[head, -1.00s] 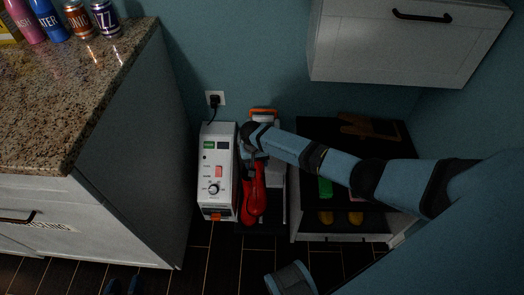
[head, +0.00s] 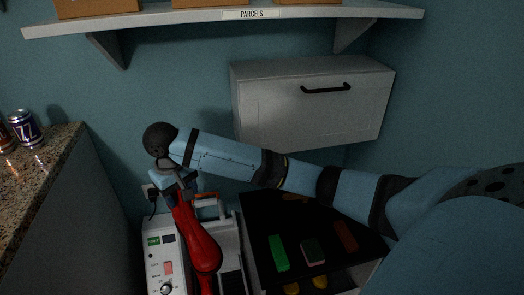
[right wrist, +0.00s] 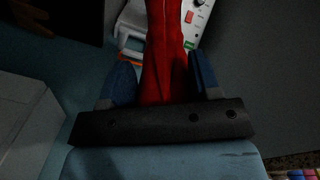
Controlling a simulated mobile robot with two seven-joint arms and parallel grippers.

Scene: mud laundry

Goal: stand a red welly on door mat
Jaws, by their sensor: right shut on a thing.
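My right gripper (head: 175,181) is shut on the upper shaft of a red welly (head: 200,243). The welly hangs below it, slightly tilted, foot downward, in front of the white control box. In the right wrist view the red shaft (right wrist: 166,50) runs up between the two blue fingers (right wrist: 163,82). A second red piece (head: 206,286) shows below the held welly at the bottom edge, probably the other welly, mostly cut off. No door mat is in view. My left gripper is not in view.
A white box with knob and switches (head: 157,255) stands by the wall, left of a dark-topped bench (head: 262,215) holding a green item (head: 278,253) and others. A wall cabinet (head: 310,105) and shelf (head: 200,22) are above. A granite counter (head: 45,170) is at left.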

